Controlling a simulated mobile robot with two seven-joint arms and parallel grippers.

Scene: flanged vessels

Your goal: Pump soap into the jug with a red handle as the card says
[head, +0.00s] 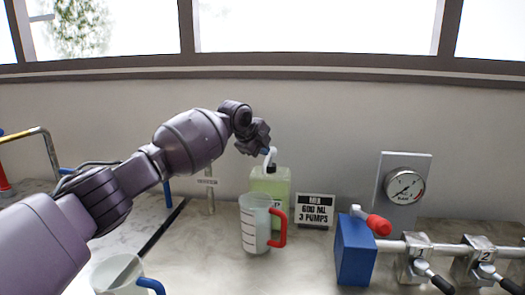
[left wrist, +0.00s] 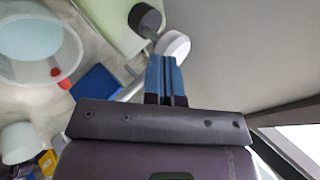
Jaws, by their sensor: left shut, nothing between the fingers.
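The clear jug with a red handle (head: 256,225) stands on the counter in front of the soap bottle; its open mouth shows in the left wrist view (left wrist: 78,45), pale bluish inside. The soap bottle (head: 283,182) is pale green with a white pump head (head: 271,158), which also shows in the left wrist view (left wrist: 174,44). The card (head: 314,210) beside it reads "600 ML 3 PUMPS", with a small top line unclear. My left gripper (head: 265,151) is shut and empty, its blue fingertips (left wrist: 164,60) right at the pump head. I cannot tell whether they touch it.
A jug with a blue handle (head: 118,272) stands at the front left. A blue box (head: 355,250) with a red-ended lever (head: 378,224), a pipe with numbered valves (head: 416,256) and a gauge (head: 404,187) stand at the right.

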